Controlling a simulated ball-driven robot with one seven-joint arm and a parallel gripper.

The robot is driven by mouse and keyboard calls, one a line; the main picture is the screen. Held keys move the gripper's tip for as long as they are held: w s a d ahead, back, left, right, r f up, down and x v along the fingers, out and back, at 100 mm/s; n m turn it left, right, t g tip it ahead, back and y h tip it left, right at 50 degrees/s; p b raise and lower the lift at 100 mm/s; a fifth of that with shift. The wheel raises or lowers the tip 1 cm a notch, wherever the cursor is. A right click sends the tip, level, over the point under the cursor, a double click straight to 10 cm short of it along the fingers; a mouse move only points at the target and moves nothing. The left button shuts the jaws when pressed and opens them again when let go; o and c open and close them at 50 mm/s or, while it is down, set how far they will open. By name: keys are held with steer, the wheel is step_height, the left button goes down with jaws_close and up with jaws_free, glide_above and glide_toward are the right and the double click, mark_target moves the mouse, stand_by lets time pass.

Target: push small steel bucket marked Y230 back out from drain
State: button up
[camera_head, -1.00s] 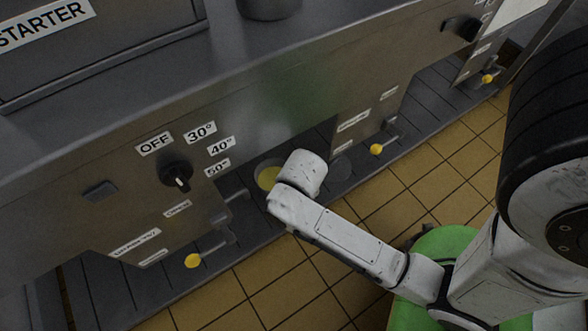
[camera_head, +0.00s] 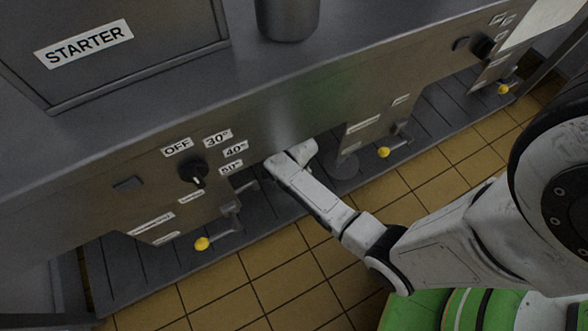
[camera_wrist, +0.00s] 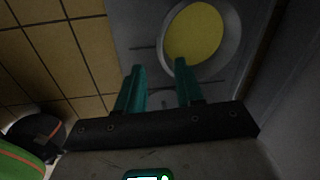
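The small steel bucket (camera_wrist: 231,40) shows in the wrist view, at the top right of centre. It is round, with a grey rim and yellow contents, and stands on the grey slatted floor strip. No Y230 mark is legible. In the head view it is hidden behind my arm and the vat panel. My gripper (camera_wrist: 159,67) has two teal fingers apart with nothing between them, pointing toward the bucket's near side. Whether a fingertip touches it I cannot tell. In the head view the gripper fingers are hidden beneath my wrist. I cannot make out the drain itself for certain.
The steel vat front (camera_head: 290,110) overhangs the slatted strip (camera_head: 130,270). Yellow-knobbed valve handles (camera_head: 202,244) and (camera_head: 384,152) stick out on both sides. The tiled floor (camera_head: 270,285) in front is open.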

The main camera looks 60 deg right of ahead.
steer(key=shift+w+d+f+m, duration=0.1)
steer(key=shift+d+f+m, duration=0.15)
steer(key=shift+d+m, duration=0.35)
steer(key=shift+a+f, duration=0.1)
steer(key=shift+a, duration=0.05)
steer(key=f+b, duration=0.2)
steer(key=f, duration=0.1)
steer(key=w+f+b, duration=0.1)
steer(key=f+b, duration=0.1)
steer(key=f, duration=0.2)
steer(key=f+b, duration=0.2)
steer(key=f, duration=0.1)
steer(key=shift+w+d+f, duration=0.15)
steer(key=shift+d+f, duration=0.1)
steer(key=shift+d, duration=0.15)
jaws_close()
stand_by(0.9)
